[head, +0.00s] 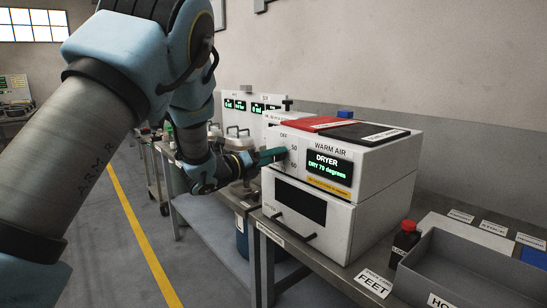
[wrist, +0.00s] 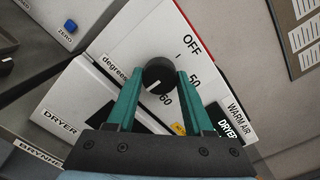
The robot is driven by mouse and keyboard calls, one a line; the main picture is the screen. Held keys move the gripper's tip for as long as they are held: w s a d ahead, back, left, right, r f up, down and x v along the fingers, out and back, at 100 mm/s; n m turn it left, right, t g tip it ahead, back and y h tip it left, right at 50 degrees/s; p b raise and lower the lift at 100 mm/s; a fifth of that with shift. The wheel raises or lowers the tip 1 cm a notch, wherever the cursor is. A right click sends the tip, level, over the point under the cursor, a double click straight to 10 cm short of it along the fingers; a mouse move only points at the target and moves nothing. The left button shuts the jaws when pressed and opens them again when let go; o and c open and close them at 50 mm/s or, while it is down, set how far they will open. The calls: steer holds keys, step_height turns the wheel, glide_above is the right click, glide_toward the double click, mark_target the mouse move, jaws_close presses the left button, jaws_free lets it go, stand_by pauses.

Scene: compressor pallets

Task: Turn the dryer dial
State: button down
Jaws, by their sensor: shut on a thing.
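The dryer (head: 335,215) is a white box on the bench, with a screen (head: 329,167) reading "DRYER, DRY 70 degrees". Its dial (wrist: 158,75) is a black round knob with a white pointer line, in the wrist view. The marks OFF, 50 and 60 show around the dial, and the pointer is toward the lower left, away from OFF. My gripper (wrist: 157,88) has its two green fingers on either side of the dial, shut on it. In the head view my gripper (head: 272,155) reaches the dryer's front from the left and hides the dial.
A red panel (head: 315,124) and a black panel (head: 361,134) lie on top of the dryer. Other white equipment (head: 250,105) stands behind on the left.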

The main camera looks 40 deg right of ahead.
steer(key=shift+f+b, duration=0.1)
steer(key=shift+b, duration=0.25)
steer(key=shift+w+n+g+p, duration=0.15)
steer(key=shift+n+p, duration=0.75)
steer(key=shift+n, duration=4.95)
steer(key=shift+n+g+p, duration=0.25)
steer(key=shift+n+p, duration=0.65)
steer(key=shift+n, duration=4.9)
steer(key=shift+w+n+g+p, duration=0.15)
steer(key=shift+n+p, duration=0.75)
steer(key=shift+n, duration=4.95)
steer(key=shift+s, duration=0.1)
steer(key=shift+c, duration=1.4)
jaws_free()
